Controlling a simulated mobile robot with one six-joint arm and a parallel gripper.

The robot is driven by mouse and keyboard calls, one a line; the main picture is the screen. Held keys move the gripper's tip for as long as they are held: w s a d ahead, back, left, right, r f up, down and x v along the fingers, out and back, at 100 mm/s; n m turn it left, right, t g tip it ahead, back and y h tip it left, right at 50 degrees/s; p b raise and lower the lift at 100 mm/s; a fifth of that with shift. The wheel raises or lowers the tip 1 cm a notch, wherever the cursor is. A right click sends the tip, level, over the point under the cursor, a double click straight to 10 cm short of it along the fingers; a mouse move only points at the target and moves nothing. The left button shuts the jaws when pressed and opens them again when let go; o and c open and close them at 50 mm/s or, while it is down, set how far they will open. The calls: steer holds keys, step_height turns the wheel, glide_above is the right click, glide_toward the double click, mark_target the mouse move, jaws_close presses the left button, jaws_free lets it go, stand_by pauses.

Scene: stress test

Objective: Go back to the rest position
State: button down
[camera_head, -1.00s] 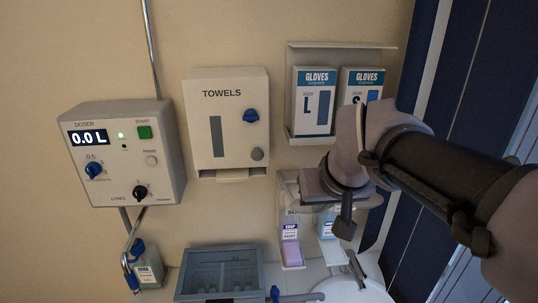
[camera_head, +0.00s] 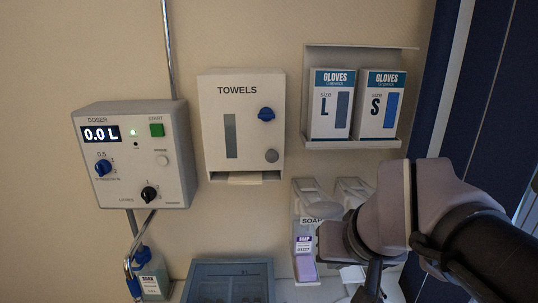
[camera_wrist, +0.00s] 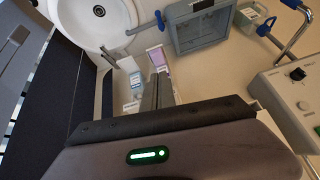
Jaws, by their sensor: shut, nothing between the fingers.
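My gripper (camera_wrist: 158,88) shows in the wrist view as dark fingers closed together, with nothing between them. In the head view my arm comes in from the lower right, and my gripper (camera_head: 368,284) points down at the bottom edge, in front of the soap dispensers. Its fingertips are cut off or hidden there. The soap dispenser (camera_head: 305,240) with a purple label is partly visible left of my wrist. The second dispenser (camera_head: 352,188) is mostly hidden behind my arm.
The doser (camera_head: 140,155) reads 0.0 L. The towel dispenser (camera_head: 241,125) and glove boxes (camera_head: 331,105) hang on the wall. A blue-grey bin (camera_head: 232,282) stands below. In the wrist view a white basin (camera_wrist: 75,22) lies beyond my fingers. A dark panel (camera_head: 495,110) borders the right.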

steer(key=s+a+f+m+b, duration=0.1)
steer(key=s+f+b, duration=0.3)
steer(key=f, duration=0.5)
steer(key=s+a+f+m+y+b, duration=0.1)
steer(key=s+f+b, duration=0.3)
steer(key=f, duration=0.5)
steer(key=s+a+f+m+b, duration=0.1)
steer(key=s+f+b, duration=0.3)
steer(key=f+b, duration=0.3)
steer(key=shift+s+f+g+y, duration=0.3)
steer(key=shift+s+f, duration=0.05)
steer(key=shift+f, duration=0.7)
